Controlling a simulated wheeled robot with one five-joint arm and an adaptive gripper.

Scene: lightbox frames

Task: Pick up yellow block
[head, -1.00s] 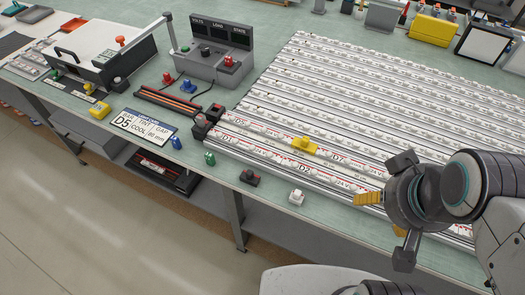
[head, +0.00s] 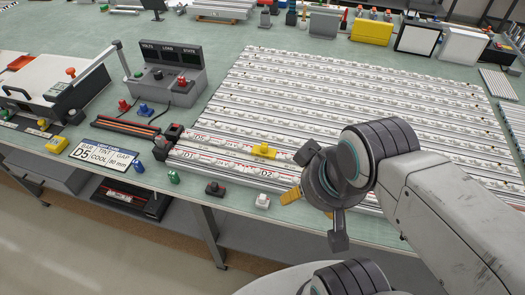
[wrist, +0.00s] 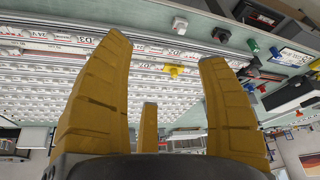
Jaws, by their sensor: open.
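A small yellow block (head: 264,151) with a knob on top sits on the front light bars, near their left end. It also shows in the wrist view (wrist: 173,70), beyond and between my fingers. My gripper (head: 290,197) is to the right of and nearer than this block in the head view, apart from it. Its yellow fingers are spread and empty in the wrist view (wrist: 163,48). Another small yellow block (head: 57,145) lies on the bench at the left, by the open-lidded case. My wrist hides part of the bars.
A D5 card (head: 104,155) lies left of the bars. A grey meter console (head: 173,75) stands behind. A large yellow box (head: 371,28) is at the back.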

